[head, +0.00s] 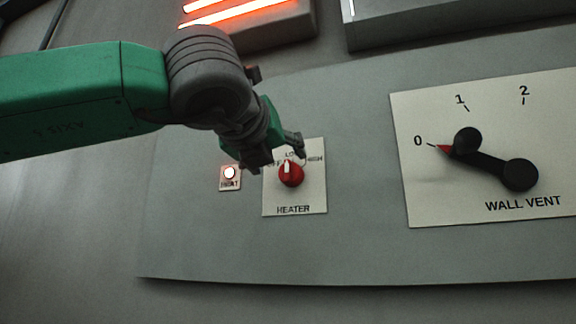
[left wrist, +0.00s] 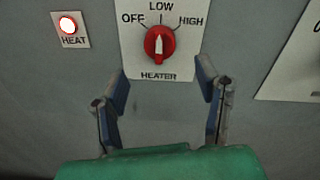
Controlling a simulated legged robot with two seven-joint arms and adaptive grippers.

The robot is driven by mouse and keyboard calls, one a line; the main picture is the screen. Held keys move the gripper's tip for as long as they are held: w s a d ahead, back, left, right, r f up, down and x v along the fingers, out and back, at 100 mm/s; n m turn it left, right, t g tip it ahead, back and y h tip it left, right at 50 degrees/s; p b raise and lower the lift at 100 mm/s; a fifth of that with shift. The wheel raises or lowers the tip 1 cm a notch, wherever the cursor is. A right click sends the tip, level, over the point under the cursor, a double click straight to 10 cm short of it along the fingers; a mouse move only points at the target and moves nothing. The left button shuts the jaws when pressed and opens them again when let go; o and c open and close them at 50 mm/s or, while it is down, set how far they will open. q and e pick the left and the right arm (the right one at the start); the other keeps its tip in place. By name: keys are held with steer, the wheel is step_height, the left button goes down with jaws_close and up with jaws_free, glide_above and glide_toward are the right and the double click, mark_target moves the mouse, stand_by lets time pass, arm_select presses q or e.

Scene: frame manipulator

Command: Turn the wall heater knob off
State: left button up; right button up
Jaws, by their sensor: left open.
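The red heater knob (head: 291,175) sits on a white plate marked OFF, LOW, HIGH and HEATER (head: 295,204). In the left wrist view the knob (left wrist: 160,43) has its white pointer up at LOW. My left gripper (head: 277,156) is open and empty, in front of the plate's upper part in the head view. In the left wrist view its two fingers (left wrist: 163,82) stand spread apart below the knob, one to each side, not touching it. In the head view the gripper partly covers the OFF and LOW labels. My right gripper is not in view.
A HEAT lamp (head: 229,173) glows left of the heater plate. A wall vent plate (head: 482,197) with a black lever (head: 490,165) at 0 is to the right. Glowing orange heater bars (head: 240,12) are above. The grey panel (head: 300,250) below is bare.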

mark_target(287, 171)
arm_select(q)
steer(key=p+x, duration=0.2)
steer(key=x, duration=0.4)
steer(key=shift+w+d+r, duration=0.1)
steer(key=shift+d, duration=0.05)
steer(key=shift+w, duration=0.55)
steer(key=c, duration=1.1)
